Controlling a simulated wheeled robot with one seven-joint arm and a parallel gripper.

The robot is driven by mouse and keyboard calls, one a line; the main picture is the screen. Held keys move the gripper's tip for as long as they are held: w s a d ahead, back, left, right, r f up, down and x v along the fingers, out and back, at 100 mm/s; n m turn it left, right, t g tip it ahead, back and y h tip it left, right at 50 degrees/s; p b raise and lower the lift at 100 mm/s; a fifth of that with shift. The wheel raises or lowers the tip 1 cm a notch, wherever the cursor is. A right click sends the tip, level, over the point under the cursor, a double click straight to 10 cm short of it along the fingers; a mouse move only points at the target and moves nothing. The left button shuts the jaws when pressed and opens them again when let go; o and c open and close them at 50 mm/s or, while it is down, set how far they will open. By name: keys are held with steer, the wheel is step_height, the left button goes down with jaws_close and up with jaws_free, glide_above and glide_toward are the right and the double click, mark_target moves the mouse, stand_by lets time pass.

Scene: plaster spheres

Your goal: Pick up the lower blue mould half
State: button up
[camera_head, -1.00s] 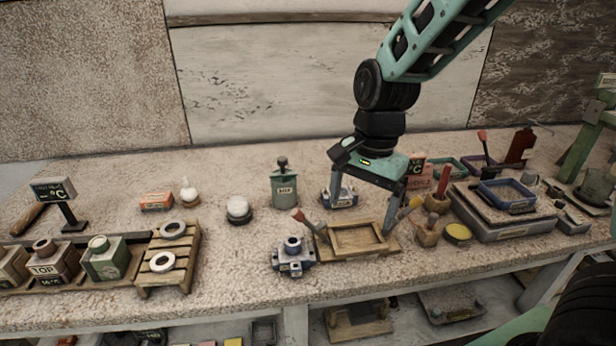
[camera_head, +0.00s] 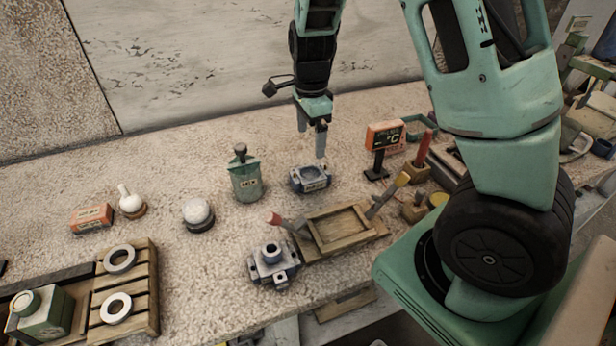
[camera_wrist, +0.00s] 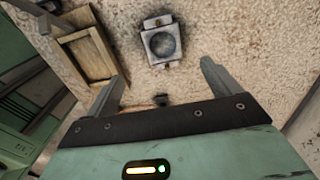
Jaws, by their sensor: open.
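The lower blue mould half (camera_head: 310,178) is a small squarish blue-grey block with a round hollow in its top and a label on its front. It stands on the bench behind the wooden frame. In the wrist view the mould half (camera_wrist: 148,48) lies beyond my fingertips, roughly centred between them, its hollow facing up. My gripper (camera_head: 312,138) points down above and just behind it, open and empty. In the wrist view my gripper (camera_wrist: 163,72) shows both fingers apart, not touching the block. Another blue mould piece (camera_head: 273,264) with a spout on top stands at the bench's front.
The wooden frame tray (camera_head: 342,228) lies in front, with tool handles beside it. A green canister (camera_head: 245,178) stands left of the mould half, and an orange temperature sign (camera_head: 384,136) right of it. A white ball (camera_head: 198,213) sits farther left. Bare bench surrounds the mould half.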

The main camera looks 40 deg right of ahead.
glide_toward(310, 170)
steer(key=s+a+f, duration=0.2)
steer(key=shift+s+f, duration=0.1)
steer(key=shift+s, duration=0.3)
steer(key=shift+w+d+f, duration=0.1)
steer(key=shift+w+f, duration=0.05)
steer(key=shift+f, duration=1.2)
steer(key=shift+w+d+f, duration=0.1)
steer(key=shift+f, duration=1.2)
steer(key=c, duration=1.2)
